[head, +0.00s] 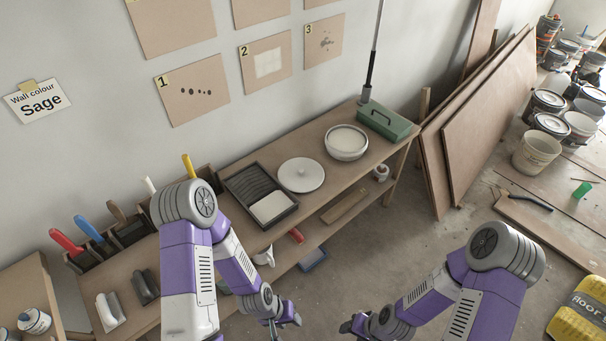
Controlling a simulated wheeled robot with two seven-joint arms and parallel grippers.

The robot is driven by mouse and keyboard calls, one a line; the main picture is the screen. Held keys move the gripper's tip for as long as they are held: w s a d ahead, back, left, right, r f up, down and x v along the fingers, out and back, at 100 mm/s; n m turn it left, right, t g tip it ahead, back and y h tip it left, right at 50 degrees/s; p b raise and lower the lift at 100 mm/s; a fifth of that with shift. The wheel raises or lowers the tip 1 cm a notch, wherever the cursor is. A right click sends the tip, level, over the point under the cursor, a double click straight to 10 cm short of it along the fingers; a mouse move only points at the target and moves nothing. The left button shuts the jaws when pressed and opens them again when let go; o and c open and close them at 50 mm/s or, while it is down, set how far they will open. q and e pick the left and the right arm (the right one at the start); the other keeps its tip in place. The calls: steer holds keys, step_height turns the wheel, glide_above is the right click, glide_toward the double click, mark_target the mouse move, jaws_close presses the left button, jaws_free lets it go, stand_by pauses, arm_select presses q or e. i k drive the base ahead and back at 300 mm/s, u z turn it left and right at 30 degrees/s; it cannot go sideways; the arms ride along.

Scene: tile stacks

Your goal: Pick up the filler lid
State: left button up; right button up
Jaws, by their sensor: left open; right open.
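The filler lid (301,175) is a white round disc with a small knob on top. It lies flat on the wooden bench (330,185), between the paint tray and the filler bowl (347,143), which stands uncovered with pale filler inside. My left gripper (284,322) is open and empty at the bottom of the head view, in front of the bench and well apart from the lid. My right gripper (350,326) is open, low in the view to the right of the left one, also away from the lid. Its fingers are partly hidden by its wrist.
A black paint tray (262,193) with white paint is left of the lid. A green toolbox (386,121) stands at the bench's right end. Coloured-handled tools stand in holders along the wall. Wooden boards (490,110) lean at right.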

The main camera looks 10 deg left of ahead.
mark_target(300, 175)
steer(key=k, duration=0.65)
steer(key=z, duration=0.6)
steer(key=i, duration=1.6)
steer(key=u, duration=0.7)
